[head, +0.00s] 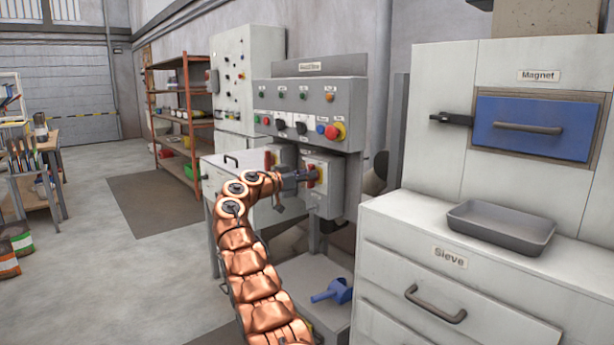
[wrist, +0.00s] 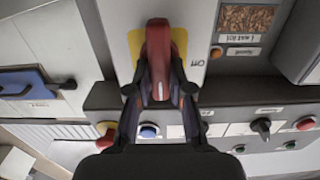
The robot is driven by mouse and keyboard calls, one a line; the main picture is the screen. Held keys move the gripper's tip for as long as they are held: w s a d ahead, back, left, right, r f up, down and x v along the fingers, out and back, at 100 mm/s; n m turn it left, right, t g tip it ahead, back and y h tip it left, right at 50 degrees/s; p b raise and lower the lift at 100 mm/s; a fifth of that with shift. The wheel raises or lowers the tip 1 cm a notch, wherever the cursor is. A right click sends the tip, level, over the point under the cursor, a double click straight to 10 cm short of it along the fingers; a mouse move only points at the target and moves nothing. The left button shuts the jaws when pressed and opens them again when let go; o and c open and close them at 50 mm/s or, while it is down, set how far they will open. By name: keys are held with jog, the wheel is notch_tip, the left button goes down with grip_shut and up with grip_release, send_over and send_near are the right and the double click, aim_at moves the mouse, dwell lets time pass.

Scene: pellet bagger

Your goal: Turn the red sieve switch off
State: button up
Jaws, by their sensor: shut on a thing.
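The red switch handle (wrist: 158,55) sits on a yellow plate (wrist: 135,45) on a pale switch box. My gripper (wrist: 160,88) is shut on this red handle, with one dark finger on each side of it. The handle lies along the picture's vertical in the wrist view, and an "Off" label (wrist: 196,45) shows to its right. In the head view my gripper (head: 306,175) reaches the red and yellow switch on the grey switch box (head: 328,195). My fingers partly hide the handle there.
The control panel (head: 310,105) with buttons stands above. A blue scoop (head: 333,291) lies below the switch box.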

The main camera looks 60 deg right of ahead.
grip_shut()
jog(key=shift+d+n, duration=0.1)
jog(key=shift+n, duration=0.3)
jog(key=shift+w+d+f+n+p, duration=0.15)
jog(key=shift+n+p, duration=1)
jog(key=shift+n, duration=1.7)
jog(key=shift+a+f+n+p, duration=0.1)
jog(key=shift+n+p, duration=1)
jog(key=shift+n, duration=1.7)
jog(key=shift+w+d+f+n+p, duration=0.15)
jog(key=shift+n+p, duration=1)
jog(key=shift+n, duration=1.7)
jog(key=o, duration=0.8)
grip_release()
jog(key=shift+s, duration=0.1)
jog(key=shift+c, duration=0.2)
jog(key=shift+w+a, duration=0.2)
jog(key=shift+a, duration=0.05)
